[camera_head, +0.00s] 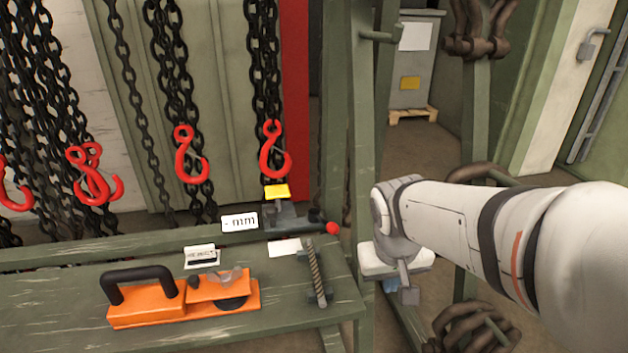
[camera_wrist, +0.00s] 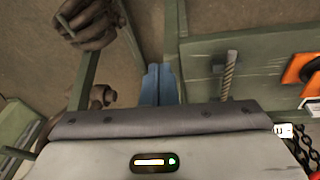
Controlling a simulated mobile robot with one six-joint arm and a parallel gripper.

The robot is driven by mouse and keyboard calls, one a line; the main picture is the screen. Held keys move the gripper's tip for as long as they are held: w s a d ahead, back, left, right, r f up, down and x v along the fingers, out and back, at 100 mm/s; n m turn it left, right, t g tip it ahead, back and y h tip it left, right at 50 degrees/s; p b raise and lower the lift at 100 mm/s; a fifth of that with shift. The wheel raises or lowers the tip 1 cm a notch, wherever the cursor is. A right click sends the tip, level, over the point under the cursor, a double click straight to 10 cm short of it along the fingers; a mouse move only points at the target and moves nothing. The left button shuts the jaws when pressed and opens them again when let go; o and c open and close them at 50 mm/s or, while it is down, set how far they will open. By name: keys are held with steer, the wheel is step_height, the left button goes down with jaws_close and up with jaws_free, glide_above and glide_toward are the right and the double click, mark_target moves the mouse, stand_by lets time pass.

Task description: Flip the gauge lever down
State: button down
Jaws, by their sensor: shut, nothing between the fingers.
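The gauge (camera_head: 285,215) is a dark grey block with a yellow plate, at the back edge of the green bench. A white "- mm" label (camera_head: 239,222) stands to its left. Its lever seems to be the dark rod ending in a red knob (camera_head: 333,228), which points right and looks roughly level. My gripper (camera_head: 392,286) is right of the knob, beyond the bench's right end, apart from the lever. Its bluish fingers also show in the wrist view (camera_wrist: 160,84), together and empty. The gauge is not clearly visible in the wrist view.
An orange tool with a black handle (camera_head: 143,283) sits on the bench (camera_head: 60,300). Red hooks (camera_head: 274,150) hang on chains behind. A green post (camera_head: 350,130) rises beside the gauge.

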steer(key=w+a+n+t+h+p, duration=0.15)
steer(key=w+a+n+t, duration=0.25)
steer(key=w+a, duration=1.4)
steer(key=x, duration=0.3)
steer(key=b+x, duration=0.1)
steer(key=x, duration=0.3)
steer(key=d+x, duration=0.1)
steer(key=x, duration=0.2)
steer(key=shift+w+f, duration=0.15)
steer(key=shift+w, duration=0.05)
steer(key=shift+w+d+f+m, duration=0.15)
steer(key=shift+w+d, duration=0.1)
steer(key=shift+d, duration=0.35)
steer(key=shift+w+d+m, duration=0.15)
steer(key=shift+w+d, duration=0.15)
steer(key=shift+d, duration=0.3)
steer(key=shift+w+d+f, duration=0.1)
steer(key=shift+w+d, duration=0.2)
steer(key=shift+d, duration=0.3)
